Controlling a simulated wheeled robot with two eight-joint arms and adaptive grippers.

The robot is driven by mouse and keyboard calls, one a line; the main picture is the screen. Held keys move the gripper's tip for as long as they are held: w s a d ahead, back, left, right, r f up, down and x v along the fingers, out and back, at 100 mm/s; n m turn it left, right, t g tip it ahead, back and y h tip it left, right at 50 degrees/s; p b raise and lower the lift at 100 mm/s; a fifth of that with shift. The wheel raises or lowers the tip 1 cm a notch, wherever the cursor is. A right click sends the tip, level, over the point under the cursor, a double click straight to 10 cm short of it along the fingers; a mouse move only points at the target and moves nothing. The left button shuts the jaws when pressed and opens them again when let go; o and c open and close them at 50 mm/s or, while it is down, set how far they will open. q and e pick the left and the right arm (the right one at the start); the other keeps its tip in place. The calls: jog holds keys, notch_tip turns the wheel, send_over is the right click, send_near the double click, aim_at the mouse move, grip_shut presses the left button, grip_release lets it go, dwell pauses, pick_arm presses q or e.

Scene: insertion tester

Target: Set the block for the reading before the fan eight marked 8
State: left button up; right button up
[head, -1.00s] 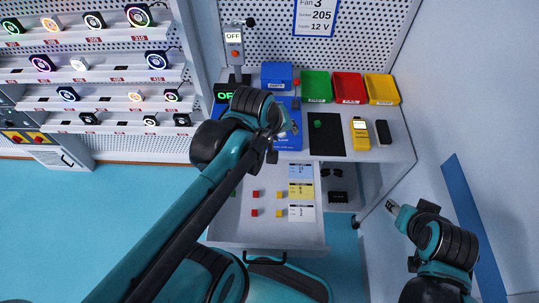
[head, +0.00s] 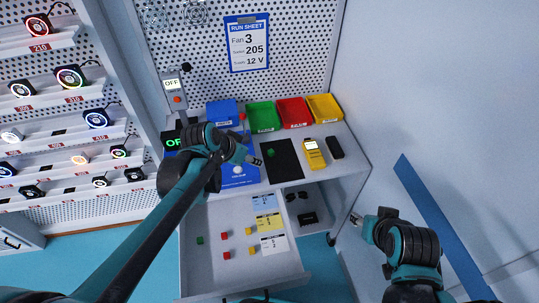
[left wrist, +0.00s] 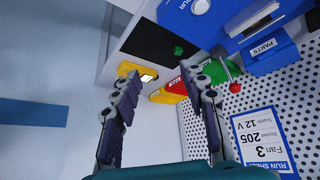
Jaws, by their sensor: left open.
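A green block (head: 271,152) sits on the black mat (head: 284,170) on the bench; it also shows in the left wrist view (left wrist: 178,50). My left gripper (head: 256,160) is open and empty, just left of this block in the head view. Its two fingers (left wrist: 160,72) are spread in the left wrist view. The open drawer (head: 215,270) holds another green block (head: 199,240), red blocks (head: 224,235) and yellow blocks (head: 249,232), beside blue, yellow and white cards (head: 268,224). My right gripper (head: 357,222) is off to the right, away from the bench; its jaws are too small to judge.
A blue board (head: 238,178) lies left of the mat. A yellow meter (head: 314,154) and a black item (head: 334,147) lie right of it. Blue, green, red and yellow bins (head: 295,111) line the back. The run sheet (head: 247,43) reads Fan 3, 205, 12 V.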

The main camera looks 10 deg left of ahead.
pick_arm(q)
jog(key=w+f+m+h, duration=0.2)
jog(key=w+f, duration=0.3)
jog(key=w, duration=0.4)
jog(key=m+h, duration=0.2)
jog(key=m, duration=0.1)
send_near(271, 151)
jog(key=shift+w+d+f+b, duration=0.1)
jog(key=shift+w+d+b, duration=0.2)
jog(key=shift+b, duration=0.1)
jog(key=b+x, duration=0.1)
jog(key=x, duration=0.2)
jog(key=shift+f, duration=0.25)
jog(key=b+x, duration=0.2)
jog(key=x, duration=0.2)
jog(key=shift+d+f, duration=0.1)
jog(key=shift+f, duration=0.1)
jog(key=shift+w+d+f, duration=0.15)
jog(key=c, duration=0.9)
jog(key=shift+r, duration=0.2)
